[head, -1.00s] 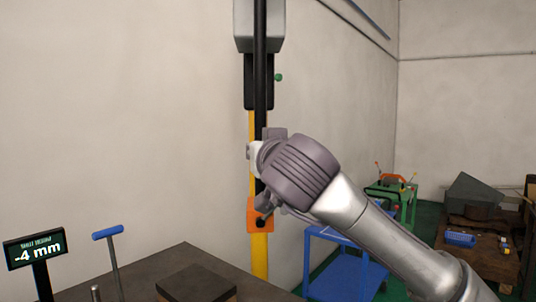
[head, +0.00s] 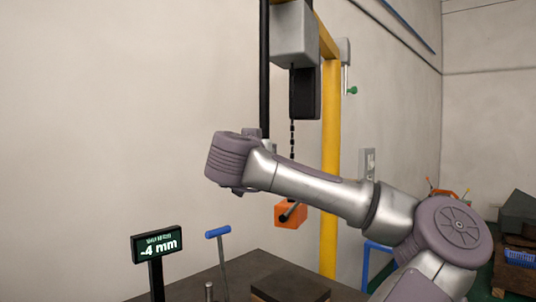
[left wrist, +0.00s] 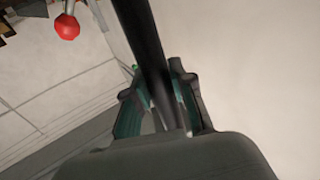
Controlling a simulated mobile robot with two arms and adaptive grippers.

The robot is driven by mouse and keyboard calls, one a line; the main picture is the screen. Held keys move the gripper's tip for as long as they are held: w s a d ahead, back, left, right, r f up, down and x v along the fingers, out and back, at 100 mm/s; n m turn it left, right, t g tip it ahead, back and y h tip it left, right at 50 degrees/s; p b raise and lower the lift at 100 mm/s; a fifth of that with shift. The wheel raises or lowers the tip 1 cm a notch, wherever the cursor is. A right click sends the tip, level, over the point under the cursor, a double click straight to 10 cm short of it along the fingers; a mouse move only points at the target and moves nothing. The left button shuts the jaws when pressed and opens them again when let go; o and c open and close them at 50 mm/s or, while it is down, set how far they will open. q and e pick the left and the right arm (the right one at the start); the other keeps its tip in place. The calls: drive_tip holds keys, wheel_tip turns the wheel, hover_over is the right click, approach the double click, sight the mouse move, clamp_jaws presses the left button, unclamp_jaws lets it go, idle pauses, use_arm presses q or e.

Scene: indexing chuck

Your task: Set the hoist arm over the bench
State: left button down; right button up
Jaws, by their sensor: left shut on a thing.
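The hoist arm is a yellow boom (head: 322,36) on a yellow post (head: 330,160), carrying a grey hoist box (head: 295,35). A chain (head: 292,140) hangs from it to an orange block (head: 291,215). A black bar (head: 264,65) hangs upright left of the box. In the left wrist view my left gripper (left wrist: 157,75) is shut on this bar (left wrist: 143,35). In the head view my arm's wrist hides the grip. The dark bench (head: 215,287) is at the bottom; the orange block appears above it in the picture, but I cannot tell the depth. My right gripper is not in view.
On the bench side stand a sign reading -4 mm (head: 158,246), a blue T-handle (head: 218,233) and a dark block (head: 290,291). A blue frame (head: 375,250) and a cluttered workbench (head: 516,240) stand to the right. A wall is behind.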

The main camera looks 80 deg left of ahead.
use_arm(q)
drive_tip(key=shift+s+r, duration=0.1)
drive_tip(key=shift+r, duration=0.2)
drive_tip(key=c, duration=1.4)
unclamp_jaws()
drive_tip(key=shift+o, duration=1.2)
drive_tip(key=shift+s+a, duration=0.15)
drive_tip(key=shift+o, duration=0.9)
drive_tip(key=shift+s+a+f, duration=0.2)
drive_tip(key=shift+s+a, duration=0.05)
drive_tip(key=shift+s, duration=0.1)
drive_tip(key=shift+w+d, duration=0.1)
drive_tip(key=shift+w, duration=0.05)
drive_tip(key=v, duration=1.2)
drive_tip(key=shift+w+f, duration=0.1)
drive_tip(key=shift+f, duration=0.05)
